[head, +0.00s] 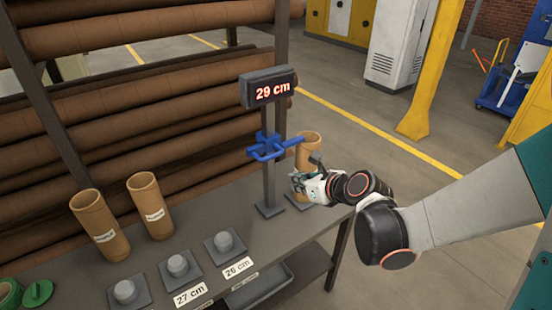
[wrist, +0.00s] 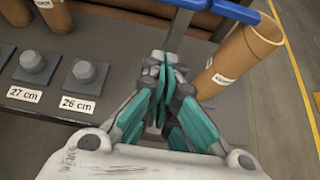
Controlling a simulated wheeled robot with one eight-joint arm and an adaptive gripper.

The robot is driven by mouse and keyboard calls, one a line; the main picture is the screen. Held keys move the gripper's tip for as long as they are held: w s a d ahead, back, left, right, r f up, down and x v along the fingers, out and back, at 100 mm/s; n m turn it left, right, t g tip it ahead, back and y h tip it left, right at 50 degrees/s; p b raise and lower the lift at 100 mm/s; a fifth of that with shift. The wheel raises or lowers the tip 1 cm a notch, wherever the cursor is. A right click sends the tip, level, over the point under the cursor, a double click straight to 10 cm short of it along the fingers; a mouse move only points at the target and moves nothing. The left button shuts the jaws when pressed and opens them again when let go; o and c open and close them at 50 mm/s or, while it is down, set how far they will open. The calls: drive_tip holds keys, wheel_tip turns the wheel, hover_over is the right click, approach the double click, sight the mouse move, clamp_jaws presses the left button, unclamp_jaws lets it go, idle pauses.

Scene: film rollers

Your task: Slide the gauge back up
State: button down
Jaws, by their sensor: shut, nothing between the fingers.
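The gauge is a grey post (head: 268,185) on the bench with a blue sliding piece (head: 268,147) partway up it. Its display (head: 269,87) reads 29 cm. A cardboard tube (head: 309,150) stands on the bench right of the post, below the blue arm's level or beside it; I cannot tell if they touch. My gripper (head: 297,181) is shut and empty, in front of the tube's lower part. In the wrist view the closed fingers (wrist: 165,80) are left of the tube (wrist: 237,62), with the blue slider arm (wrist: 215,10) beyond them.
Two labelled tubes (head: 98,225) (head: 150,207) stand at the left of the bench. Grey pegs on square plates (head: 224,243) line the front, with 27 cm and 26 cm labels. A rack of long brown rolls (head: 130,120) is behind. Open floor lies to the right.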

drive_tip(key=b+x, duration=0.2)
drive_tip(key=x, duration=0.8)
drive_tip(key=shift+w+a+r, duration=0.1)
drive_tip(key=shift+w+r, duration=0.05)
drive_tip(key=shift+r, duration=0.9)
drive_tip(key=shift+w+a+r, duration=0.1)
drive_tip(key=shift+w+r, duration=0.05)
drive_tip(key=shift+r, duration=0.85)
wheel_tip(320, 180, up, 8)
drive_tip(key=p, duration=0.4)
drive_tip(key=shift+p, duration=0.3)
drive_tip(key=shift+w, duration=0.15)
